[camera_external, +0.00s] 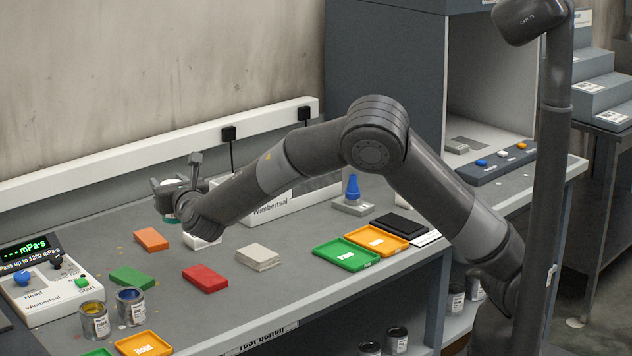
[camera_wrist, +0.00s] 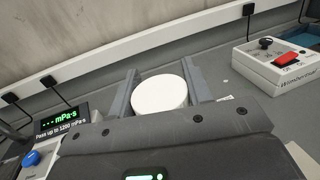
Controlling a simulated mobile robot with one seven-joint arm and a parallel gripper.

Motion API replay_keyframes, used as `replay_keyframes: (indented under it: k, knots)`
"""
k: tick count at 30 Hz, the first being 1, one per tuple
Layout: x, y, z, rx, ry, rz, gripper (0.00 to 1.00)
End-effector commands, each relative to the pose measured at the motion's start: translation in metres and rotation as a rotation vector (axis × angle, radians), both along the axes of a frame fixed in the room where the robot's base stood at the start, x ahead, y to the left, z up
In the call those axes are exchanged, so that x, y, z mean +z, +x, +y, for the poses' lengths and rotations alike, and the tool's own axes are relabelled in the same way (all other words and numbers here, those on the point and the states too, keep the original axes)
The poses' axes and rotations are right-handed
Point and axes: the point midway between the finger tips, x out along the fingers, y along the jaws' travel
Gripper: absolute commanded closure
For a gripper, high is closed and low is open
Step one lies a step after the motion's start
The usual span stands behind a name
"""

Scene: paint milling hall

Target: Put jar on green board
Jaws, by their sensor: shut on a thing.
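My gripper (camera_external: 172,188) is held above the left part of the grey bench, with the arm reaching across from the right. It is shut on a jar with a round white lid (camera_wrist: 160,95), seen between the two fingers in the wrist view. In the external view only a small teal and white part of the jar (camera_external: 168,214) shows; the wrist hides the rest. A flat green slab (camera_external: 132,277) lies on the bench, front left. A green tray with a white label (camera_external: 344,264) lies further right, at the front edge.
An orange slab (camera_external: 151,239), a red slab (camera_external: 205,279) and a beige stack (camera_external: 258,257) lie near the arm. Two open paint cans (camera_external: 131,308) and a viscosity meter (camera_external: 52,280) stand left. An orange tray (camera_external: 376,242) adjoins the green tray.

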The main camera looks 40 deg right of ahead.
Motion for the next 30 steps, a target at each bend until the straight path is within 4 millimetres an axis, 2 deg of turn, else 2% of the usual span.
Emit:
replay_keyframes:
  k: [9,15,22,30]
  knots:
    - [-0.042,0.000,0.068,0.004,-0.002,0.000,0.81]
    - [-0.062,0.000,0.103,0.002,-0.002,-0.001,0.81]
    - [-0.073,-0.001,0.113,0.001,-0.001,0.000,0.81]
    - [-0.107,-0.001,0.113,0.001,-0.002,0.000,0.81]
